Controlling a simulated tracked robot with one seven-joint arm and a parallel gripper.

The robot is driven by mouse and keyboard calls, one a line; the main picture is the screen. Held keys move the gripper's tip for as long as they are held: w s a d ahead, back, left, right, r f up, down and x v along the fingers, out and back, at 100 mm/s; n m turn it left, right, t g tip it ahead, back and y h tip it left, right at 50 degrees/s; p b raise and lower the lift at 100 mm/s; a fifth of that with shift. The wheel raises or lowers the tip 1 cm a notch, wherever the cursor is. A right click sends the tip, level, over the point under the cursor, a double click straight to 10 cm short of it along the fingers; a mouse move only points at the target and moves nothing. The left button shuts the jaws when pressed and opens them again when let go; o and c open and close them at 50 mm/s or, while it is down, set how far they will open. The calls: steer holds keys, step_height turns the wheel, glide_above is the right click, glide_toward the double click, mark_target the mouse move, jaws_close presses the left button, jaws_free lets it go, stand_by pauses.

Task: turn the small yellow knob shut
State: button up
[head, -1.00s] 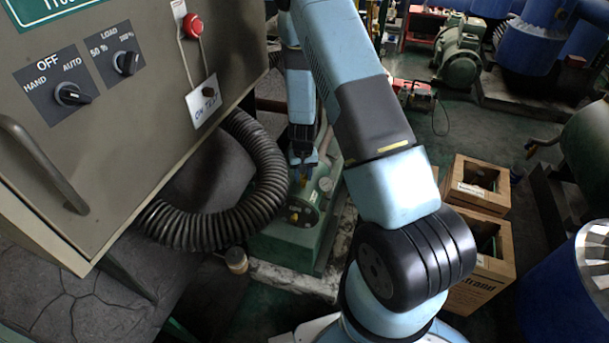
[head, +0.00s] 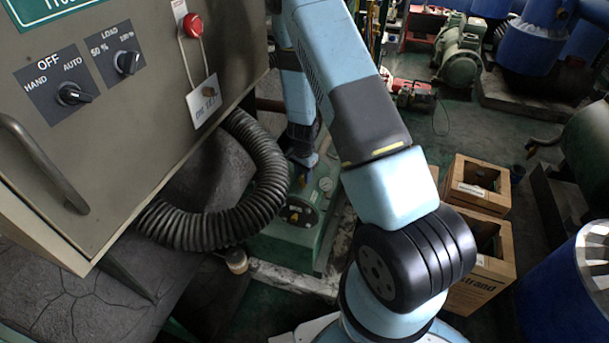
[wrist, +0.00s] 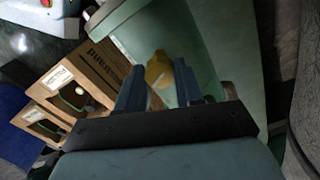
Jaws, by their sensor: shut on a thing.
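The small yellow knob (wrist: 158,68) shows in the wrist view between the two blue fingers of my gripper (wrist: 160,85), in front of a green machine surface. My gripper is shut on the knob, with one finger on each side. In the head view my gripper (head: 303,162) points down at the green machine (head: 275,246), beside its round gauge. The knob's exact turn angle cannot be read.
A grey control cabinet (head: 120,140) with switches and a red button fills the left. A black ribbed hose (head: 262,195) curves close to my gripper's left. Cardboard boxes (head: 480,187) stand right of the machine; they also show in the wrist view (wrist: 90,75).

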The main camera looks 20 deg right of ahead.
steer(key=m, duration=0.4)
steer(key=shift+s+d+m, duration=0.1)
steer(key=shift+d+m, duration=0.05)
steer(key=shift+m, duration=0.15)
stand_by(0.5)
steer(key=o, duration=1)
steer(key=shift+o, duration=0.2)
steer(key=shift+r, duration=0.65)
step_height(320, 180, up, 12)
steer(key=shift+r, duration=0.2)
